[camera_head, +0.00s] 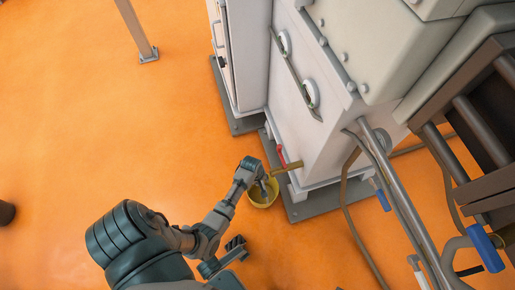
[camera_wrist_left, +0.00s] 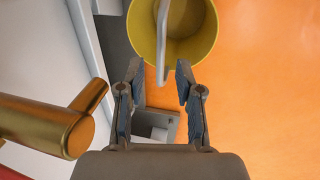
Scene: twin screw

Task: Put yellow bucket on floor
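The yellow bucket (camera_head: 261,200) is below and beside a brass tap (camera_head: 288,167) on the white machine in the head view. In the left wrist view the open bucket (camera_wrist_left: 195,52) fills the top middle, its pale handle (camera_wrist_left: 162,45) crossing the mouth. My left gripper (camera_head: 262,184) is over the bucket. In the wrist view its fingers (camera_wrist_left: 159,72) are apart, with the handle's lower end between them. I see no clear grip on the handle. I cannot tell whether the bucket touches the floor. What seems to be my right gripper (camera_head: 236,247) shows small at the bottom, its opening unclear.
The white machine (camera_head: 300,125) on a grey base plate (camera_head: 318,206) stands right of the bucket. The brass tap (camera_wrist_left: 50,122) is close at left in the wrist view. Pipes and hoses (camera_head: 395,205) crowd the right. Orange floor (camera_head: 110,130) is clear at left.

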